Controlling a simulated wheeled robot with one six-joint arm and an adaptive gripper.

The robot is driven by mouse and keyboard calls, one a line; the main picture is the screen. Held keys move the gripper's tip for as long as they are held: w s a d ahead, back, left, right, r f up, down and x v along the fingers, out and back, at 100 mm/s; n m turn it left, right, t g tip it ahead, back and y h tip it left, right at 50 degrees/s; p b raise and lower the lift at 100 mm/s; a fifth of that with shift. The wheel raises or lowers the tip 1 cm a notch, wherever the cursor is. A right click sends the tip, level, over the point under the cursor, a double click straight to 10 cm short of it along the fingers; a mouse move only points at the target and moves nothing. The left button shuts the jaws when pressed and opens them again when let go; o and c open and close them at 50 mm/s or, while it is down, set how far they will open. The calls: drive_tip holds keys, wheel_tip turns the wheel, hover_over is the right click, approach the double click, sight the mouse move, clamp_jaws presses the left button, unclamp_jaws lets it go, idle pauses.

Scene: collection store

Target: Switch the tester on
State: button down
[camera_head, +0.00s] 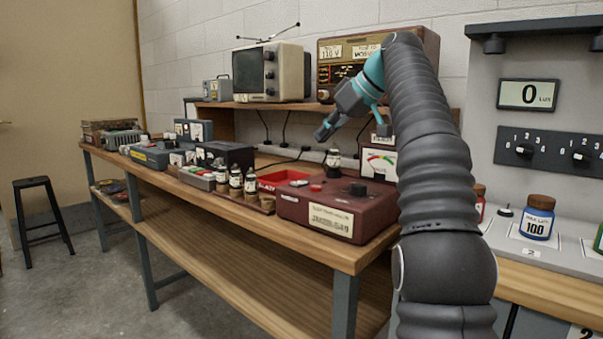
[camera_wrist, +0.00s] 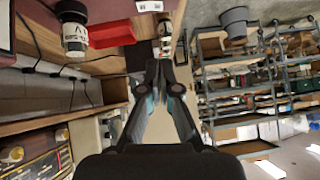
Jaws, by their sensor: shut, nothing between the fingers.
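The maroon tester (camera_head: 300,208) stands on the bench, with a cream label plate on its front. On its top are a red button (camera_head: 316,187), a dark knob (camera_head: 357,189) and an upright meter (camera_head: 379,163). I cannot tell which control is the power switch. My gripper (camera_head: 322,133) is shut and empty, above and behind the tester, touching nothing visible. In the wrist view its fingers (camera_wrist: 160,68) meet. My arm hides the tester's right side.
A red tray (camera_head: 284,177) and several tubes (camera_head: 236,180) stand left of the tester. A shelf behind bears an old television (camera_head: 271,72) and a brown panel set (camera_head: 337,50). At right is a counter with a blue jar (camera_head: 537,216). A black stool (camera_head: 42,215) stands far left.

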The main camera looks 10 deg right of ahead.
drive_tip(key=b, duration=0.2)
approach(295, 182)
drive_tip(key=w+a+f, duration=0.1)
drive_tip(key=w, duration=0.1)
drive_tip(key=w+a+f, duration=0.1)
drive_tip(key=w+a, duration=0.1)
drive_tip(key=shift+a+f, duration=0.1)
drive_tip(key=shift+a, duration=0.15)
drive_tip(key=shift+a+f, duration=0.1)
drive_tip(key=shift+f, duration=0.95)
drive_tip(key=shift+s+b, duration=0.1)
drive_tip(key=shift+b, duration=0.2)
drive_tip(key=shift+s+a+f+h+b, duration=0.15)
drive_tip(key=shift+f+h+b, duration=0.15)
drive_tip(key=shift+f+b, duration=0.35)
drive_tip(key=shift+r, duration=0.4)
drive_tip(key=shift+p, duration=0.35)
